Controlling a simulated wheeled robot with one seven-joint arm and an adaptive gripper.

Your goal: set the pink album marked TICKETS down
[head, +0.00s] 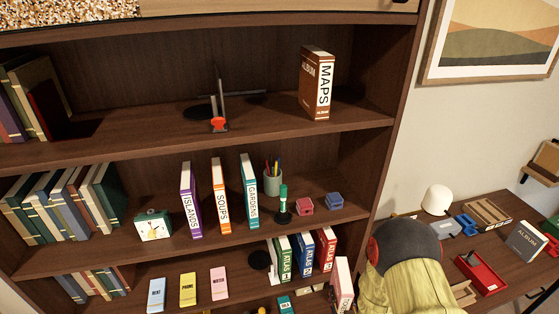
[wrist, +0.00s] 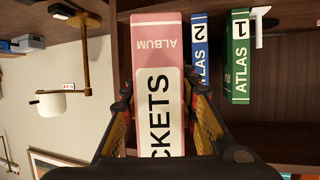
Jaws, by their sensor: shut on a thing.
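The pink album marked TICKETS (wrist: 155,40) is between the two fingers of my gripper (wrist: 164,100), which is shut on it. In the head view the album (head: 342,283) is upright, right of the red atlas (head: 327,250) and near the right end of the lower shelf (head: 235,272). My arm hides part of it there, and my fingers do not show clearly. I cannot tell whether its base touches the shelf.
The green atlas (head: 284,259) and blue atlas (head: 304,254) stand left of the red one. Pink, yellow and blue booklets (head: 187,290) stand farther left. The bookcase's right side panel (head: 392,140) is close to my arm. A desk (head: 500,250) stands at right.

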